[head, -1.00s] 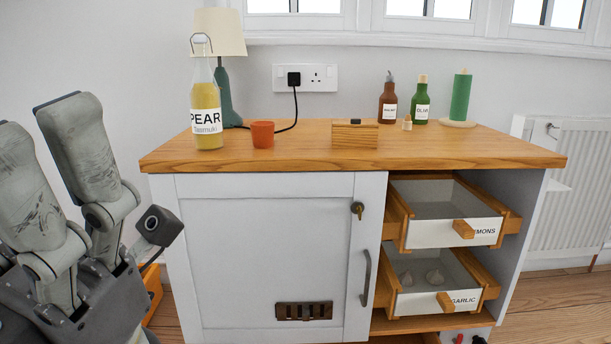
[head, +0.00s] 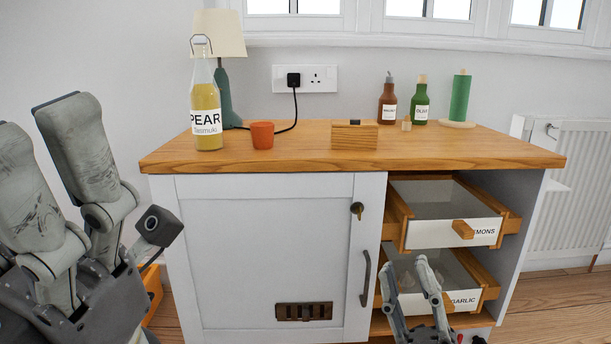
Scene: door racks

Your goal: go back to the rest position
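My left gripper (head: 38,118) is large and close at the left edge, its two grey fingers pointing up and apart, with nothing between them. My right gripper (head: 405,264) is at the bottom right, in front of the garlic drawer (head: 463,301). Its two fingers point up and stand apart, with nothing seen held between them. It hides the drawer's wooden handle and part of its front.
The wooden-topped cabinet (head: 450,151) carries a pear bottle (head: 207,100), an orange cup (head: 262,135), a lamp (head: 222,95), a wooden box (head: 354,135) and sauce bottles (head: 388,102). The lemons drawer (head: 440,233) and garlic drawer are pulled out. The cabinet door (head: 260,250) is shut.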

